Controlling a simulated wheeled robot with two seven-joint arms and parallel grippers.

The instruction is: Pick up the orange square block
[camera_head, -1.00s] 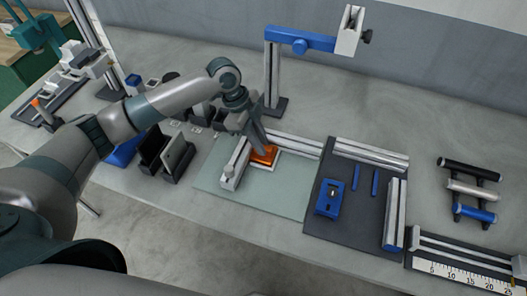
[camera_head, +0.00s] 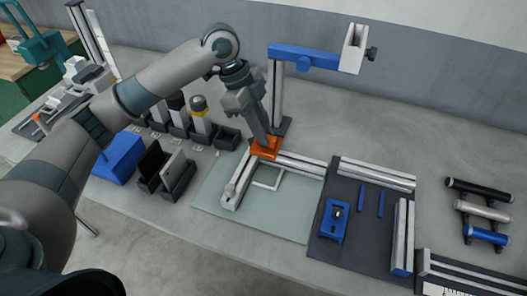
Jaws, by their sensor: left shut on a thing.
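The orange square block (camera_head: 266,148) is held between the fingers of my left gripper (camera_head: 265,140). It looks raised above the pale green mat (camera_head: 270,213), over the metal corner rails. The fingers cover part of its top. My right gripper does not show.
A blue arm on a metal post (camera_head: 277,90) stands close behind the block. A dark board (camera_head: 362,225) with blue parts lies to the right. Black holders (camera_head: 178,181) and bottles (camera_head: 200,117) stand to the left.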

